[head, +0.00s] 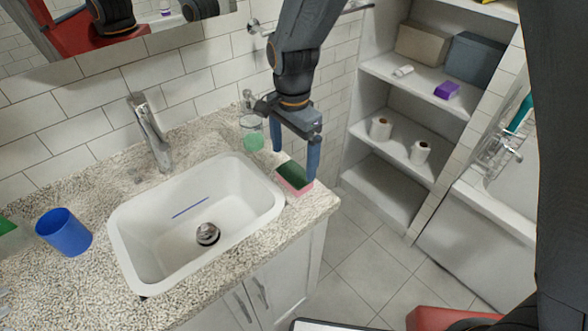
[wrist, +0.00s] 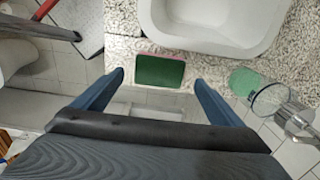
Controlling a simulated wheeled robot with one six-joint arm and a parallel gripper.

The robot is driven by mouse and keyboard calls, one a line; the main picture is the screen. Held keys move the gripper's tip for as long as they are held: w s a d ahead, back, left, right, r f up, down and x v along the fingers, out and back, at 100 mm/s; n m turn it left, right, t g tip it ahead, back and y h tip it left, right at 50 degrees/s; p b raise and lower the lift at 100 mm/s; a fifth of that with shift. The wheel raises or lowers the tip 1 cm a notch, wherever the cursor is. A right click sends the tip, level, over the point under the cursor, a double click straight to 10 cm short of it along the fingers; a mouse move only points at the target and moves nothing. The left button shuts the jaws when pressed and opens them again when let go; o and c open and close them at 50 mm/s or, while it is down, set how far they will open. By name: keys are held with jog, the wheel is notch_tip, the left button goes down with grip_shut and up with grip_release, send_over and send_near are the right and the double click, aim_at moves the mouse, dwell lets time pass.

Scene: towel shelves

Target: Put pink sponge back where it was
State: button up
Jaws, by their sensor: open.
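The pink sponge (head: 294,178), with a dark green top, lies on the speckled counter just right of the sink, near the counter's right end. In the wrist view the sponge (wrist: 160,71) shows its green face, with a thin pink edge. My gripper (head: 297,162) is open above the sponge in the head view, its blue fingers pointing down. In the wrist view my gripper (wrist: 159,77) has one finger on each side of the sponge, with gaps between. I cannot tell how high the fingertips are above the counter.
The white sink (head: 190,215) is left of the sponge. A glass with green contents (head: 251,134) stands at the counter's back, close to my gripper. A blue cup (head: 64,232) is at the left. Shelves (head: 385,72) at the right hold boxes, rolls and a purple sponge-like block (head: 447,90).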

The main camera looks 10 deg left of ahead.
aim_at(293, 174)
jog(key=shift+r+b, duration=0.5)
jog(key=shift+r, duration=2.2)
jog(key=s+d+f+n, duration=0.1)
jog(key=s+d+n, duration=0.3)
jog(key=d, duration=1)
jog(key=s+d+f+n+t, duration=0.1)
jog(key=s+d+n, duration=0.3)
jog(key=d, duration=1)
jog(key=shift+s+d, duration=0.35)
jog(key=shift+s, duration=0.25)
